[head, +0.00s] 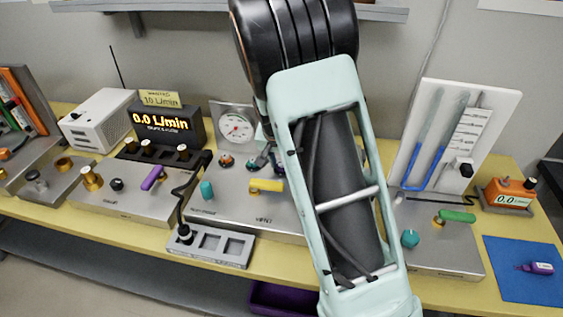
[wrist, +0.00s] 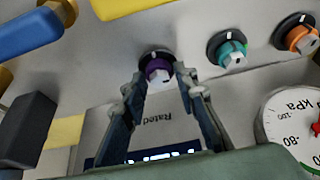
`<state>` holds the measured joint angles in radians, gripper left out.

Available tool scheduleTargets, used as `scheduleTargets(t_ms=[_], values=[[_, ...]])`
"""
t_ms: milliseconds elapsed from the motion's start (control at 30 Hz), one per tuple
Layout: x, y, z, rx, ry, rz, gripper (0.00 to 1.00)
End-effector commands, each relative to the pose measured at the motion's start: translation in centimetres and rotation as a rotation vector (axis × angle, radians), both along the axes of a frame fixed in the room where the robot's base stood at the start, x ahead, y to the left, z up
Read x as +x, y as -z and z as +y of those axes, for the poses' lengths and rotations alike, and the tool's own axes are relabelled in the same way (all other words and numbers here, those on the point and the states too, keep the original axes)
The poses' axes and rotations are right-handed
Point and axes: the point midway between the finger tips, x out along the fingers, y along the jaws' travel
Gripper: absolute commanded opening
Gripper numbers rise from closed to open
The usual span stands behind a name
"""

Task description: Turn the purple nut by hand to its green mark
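The purple nut (wrist: 157,66) sits on a dark round base on a grey panel, at the upper middle of the wrist view. A pale face or mark shows on its lower side. My gripper (wrist: 160,75) has one finger to each side of the nut, with a gap between the fingertips. I cannot tell whether the tips touch it. I cannot make out a green mark beside the nut. In the head view my arm covers the middle of the bench and hides the nut and my gripper.
A teal knob (wrist: 230,52) and an orange knob (wrist: 300,38) are to the right of the nut, with a kPa gauge (wrist: 295,125) below them. A blue handle (wrist: 30,33) is at the left. In the head view, a purple handle (head: 153,178) and yellow handle (head: 266,185) stand on bench plates.

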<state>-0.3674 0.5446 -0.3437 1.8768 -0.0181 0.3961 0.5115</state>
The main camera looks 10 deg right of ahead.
Motion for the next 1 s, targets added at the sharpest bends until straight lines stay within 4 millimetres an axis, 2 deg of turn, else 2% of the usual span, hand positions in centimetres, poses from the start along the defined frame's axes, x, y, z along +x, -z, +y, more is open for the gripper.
scheduleTargets(t_ms=[33, 100, 467, 567, 1000], values=[[0.0, 0.0, 0.0, 0.0, 0.0, 0.0, 0.35], [0.0, 0.0, 0.0, 0.0, -0.001, 0.0, 0.42], [-0.2, -0.4, 0.1, 0.0, -0.002, -0.001, 0.42], [-0.5, -1.6, 0.3, 0.0, -0.004, -0.002, 0.42], [-3.4, -9.1, 1.5, 0.001, -0.003, -0.003, 0.42]])
